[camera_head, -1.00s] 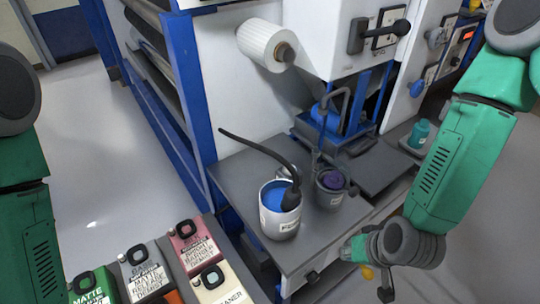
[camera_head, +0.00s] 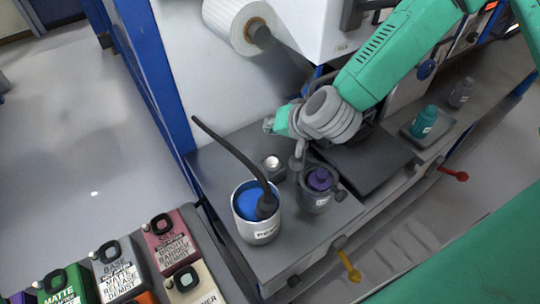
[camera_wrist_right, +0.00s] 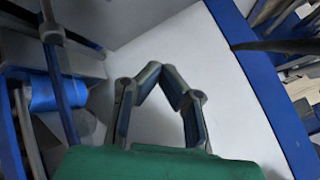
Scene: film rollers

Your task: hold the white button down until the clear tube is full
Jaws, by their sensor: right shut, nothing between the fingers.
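A small grey block with a round pale top (camera_head: 272,166) stands on the grey bench behind the white cup; it may be the white button, but I cannot be sure. I cannot make out a clear tube. My right gripper (camera_head: 268,124) reaches in from the upper right, above and behind the pale-topped block and apart from it. In the right wrist view its two fingers (camera_wrist_right: 164,69) meet at the tips with nothing between them, in front of a white panel. My left gripper is out of view.
A white cup (camera_head: 258,231) of blue liquid with a black hose stands on the bench (camera_head: 220,167). Right of it is a grey pot (camera_head: 316,198) with a purple top. Several labelled cans (camera_head: 122,273) fill the lower left.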

